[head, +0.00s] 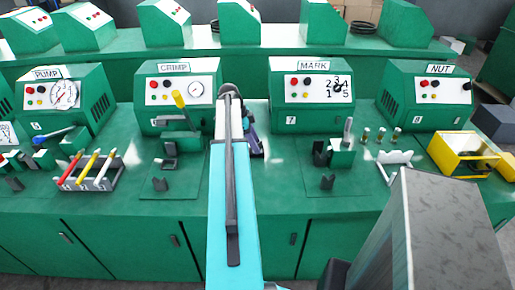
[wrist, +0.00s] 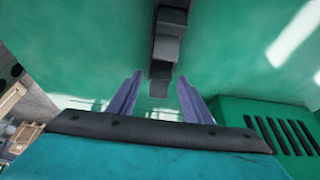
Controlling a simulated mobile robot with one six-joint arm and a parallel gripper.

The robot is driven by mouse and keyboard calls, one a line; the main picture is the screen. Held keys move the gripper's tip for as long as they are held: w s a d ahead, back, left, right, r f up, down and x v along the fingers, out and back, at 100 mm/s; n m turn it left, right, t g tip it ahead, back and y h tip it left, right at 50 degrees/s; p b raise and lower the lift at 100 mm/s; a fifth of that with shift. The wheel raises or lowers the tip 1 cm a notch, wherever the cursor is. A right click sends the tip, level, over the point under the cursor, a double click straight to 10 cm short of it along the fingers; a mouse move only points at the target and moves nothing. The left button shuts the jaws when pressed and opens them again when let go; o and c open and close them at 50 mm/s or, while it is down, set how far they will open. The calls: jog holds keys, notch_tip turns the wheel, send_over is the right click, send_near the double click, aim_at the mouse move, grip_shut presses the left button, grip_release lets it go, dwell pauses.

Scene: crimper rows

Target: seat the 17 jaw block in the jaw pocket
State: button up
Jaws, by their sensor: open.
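My gripper (wrist: 158,98) shows two purple fingers spread apart in the wrist view, with nothing visibly held between them. In the head view, its purple part (head: 252,140) shows just right of my arm, between the CRIMP and MARK machines. A dark grey stepped piece (wrist: 168,45) lies beyond the fingertips in the wrist view. I cannot tell whether it is a jaw block. No number 17 is readable, and I cannot make out the jaw pocket.
A yellow bin (head: 465,170) and a white holder (head: 394,158) are farther right. My arm covers the middle bench.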

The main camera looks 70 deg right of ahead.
jog(key=shift+s+f, duration=0.2)
jog(key=shift+f, duration=0.25)
grip_shut()
dwell(0.3)
